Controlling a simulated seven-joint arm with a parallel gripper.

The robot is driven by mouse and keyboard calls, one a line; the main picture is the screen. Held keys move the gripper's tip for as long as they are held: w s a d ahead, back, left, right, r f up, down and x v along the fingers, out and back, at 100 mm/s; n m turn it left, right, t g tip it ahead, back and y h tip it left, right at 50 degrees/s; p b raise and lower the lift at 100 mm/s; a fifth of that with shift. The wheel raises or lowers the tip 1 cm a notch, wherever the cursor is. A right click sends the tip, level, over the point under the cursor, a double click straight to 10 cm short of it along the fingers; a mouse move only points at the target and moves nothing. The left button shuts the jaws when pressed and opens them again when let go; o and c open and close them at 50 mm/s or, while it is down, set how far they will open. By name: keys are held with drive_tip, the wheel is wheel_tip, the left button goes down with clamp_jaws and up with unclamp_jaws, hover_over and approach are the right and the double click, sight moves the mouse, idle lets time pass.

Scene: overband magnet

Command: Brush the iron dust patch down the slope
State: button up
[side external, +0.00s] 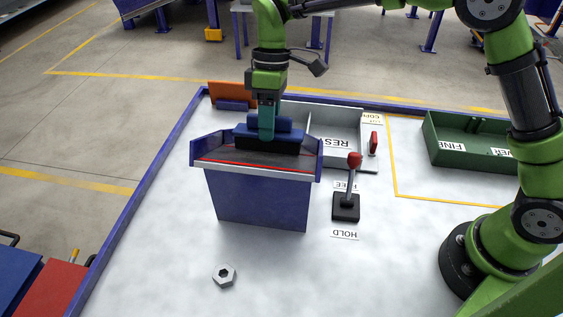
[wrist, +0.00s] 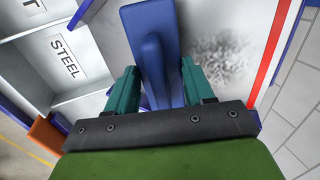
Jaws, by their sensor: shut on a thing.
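My gripper (side external: 267,132) is shut on a blue brush (side external: 288,125) with dark bristles, above the upper part of the slope. The slope (side external: 250,164) is a grey surface with blue side walls and a red line near its front edge, on top of a blue box. In the wrist view, the blue brush (wrist: 152,58) stands between the teal fingers of my gripper (wrist: 160,85). The speckled grey dust patch (wrist: 222,58) lies on the pale slope, right of the brush and left of the red line. I cannot tell whether the bristles touch the slope.
A red-knobbed lever (side external: 354,162) stands right of the slope box, between labels. A grey labelled bin (side external: 335,125) is behind it. A green tray (side external: 470,150) is at the right. A hex nut (side external: 224,275) lies in front, with clear white table around it.

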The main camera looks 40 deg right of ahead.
wheel_tip(320, 180, up, 6)
drive_tip(key=w+d, duration=0.2)
drive_tip(key=shift+w+d, duration=0.3)
drive_tip(key=shift+d, duration=0.05)
drive_tip(key=shift+f, duration=0.1)
drive_tip(key=s+a+r+g+y, duration=0.2)
drive_tip(key=s+a+r, duration=0.4)
drive_tip(key=shift+x, duration=3.15)
drive_tip(key=shift+s+a+f, duration=0.35)
drive_tip(key=shift+s+f, duration=0.05)
drive_tip(key=shift+f, duration=0.1)
drive_tip(key=shift+w, duration=0.1)
drive_tip(key=shift+w+d+f, duration=1.1)
drive_tip(key=shift+d+f, duration=0.1)
drive_tip(key=shift+f, duration=0.1)
